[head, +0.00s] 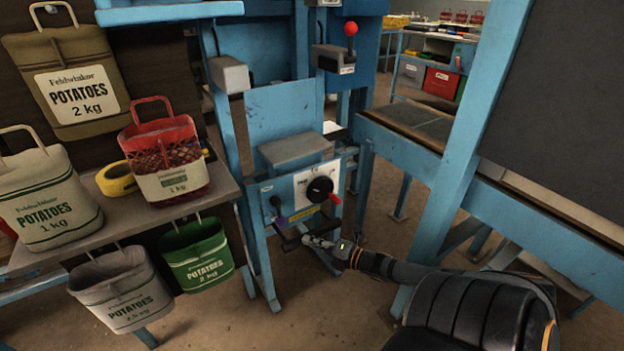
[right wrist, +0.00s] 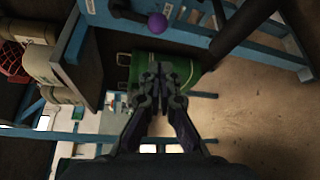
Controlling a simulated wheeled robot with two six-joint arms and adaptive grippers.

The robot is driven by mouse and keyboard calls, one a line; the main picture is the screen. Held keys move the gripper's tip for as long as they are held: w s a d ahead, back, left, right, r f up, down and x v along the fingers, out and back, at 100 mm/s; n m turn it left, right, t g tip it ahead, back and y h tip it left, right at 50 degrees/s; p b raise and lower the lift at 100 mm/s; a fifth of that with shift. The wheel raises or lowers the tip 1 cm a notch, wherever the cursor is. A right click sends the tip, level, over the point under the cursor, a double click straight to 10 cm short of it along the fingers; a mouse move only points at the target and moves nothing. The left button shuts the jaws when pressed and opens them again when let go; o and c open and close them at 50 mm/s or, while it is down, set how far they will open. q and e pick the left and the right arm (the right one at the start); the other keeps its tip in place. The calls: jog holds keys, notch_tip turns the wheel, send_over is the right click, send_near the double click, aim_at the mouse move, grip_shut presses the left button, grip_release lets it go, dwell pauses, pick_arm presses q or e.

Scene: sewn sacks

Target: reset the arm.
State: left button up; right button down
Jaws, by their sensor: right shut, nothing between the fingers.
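My right arm comes in from the lower right in the head view, and its gripper (head: 318,243) is in front of the lower part of the blue machine (head: 282,110). The right gripper is shut and empty. Its closed fingers also show in the right wrist view (right wrist: 158,72), with a green sack (right wrist: 190,76) beyond them. A purple knob (right wrist: 157,22) is near the top of that view, apart from the fingers. The machine's front has a white panel with a black dial (head: 320,187) and a red-tipped lever. My left gripper is not in view.
Potato sacks (head: 45,205) and a red mesh bag (head: 165,150) stand on the shelf at left, with a yellow tape roll (head: 116,179). Grey (head: 120,290) and green (head: 197,255) sacks hang below it. A blue frame (head: 470,125) stands at right. Bare floor (head: 230,325) lies in front.

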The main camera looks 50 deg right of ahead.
jog(key=shift+s, duration=0.15)
dwell(0.5)
